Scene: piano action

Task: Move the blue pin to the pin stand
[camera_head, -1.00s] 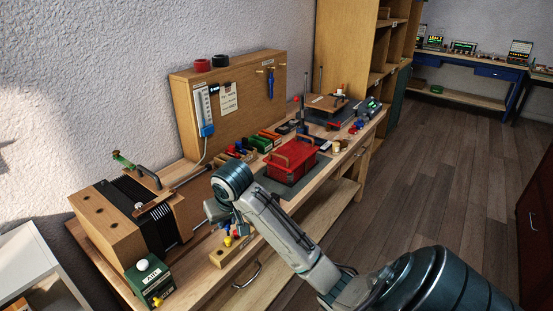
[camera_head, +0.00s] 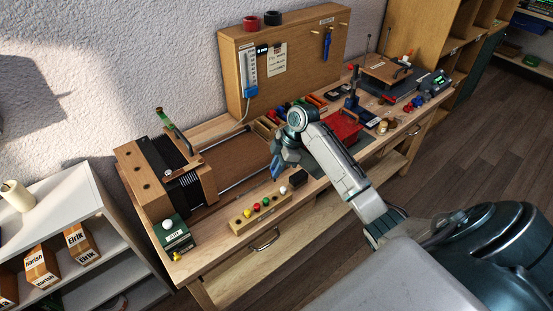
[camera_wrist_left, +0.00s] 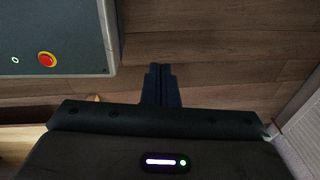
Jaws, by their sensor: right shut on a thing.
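My right gripper (camera_head: 277,170) is over the workbench, just beyond a long wooden block with a row of coloured pins, the pin stand (camera_head: 238,228). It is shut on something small. A bit of blue shows at its tips, but finger and blue pin cannot be told apart at this size. The pin stand lies along the bench's front edge, with knobs in several colours on it. My left gripper (camera_wrist_left: 160,82) is in the left wrist view, its dark fingers together and empty above the wood floor.
The piano action model (camera_head: 140,185) and a green box (camera_head: 176,236) stand at the bench's left. A red toolbox (camera_head: 345,126) is right of my wrist. A wooden back panel (camera_head: 290,60) stands behind. A white shelf (camera_head: 95,215) is at the left.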

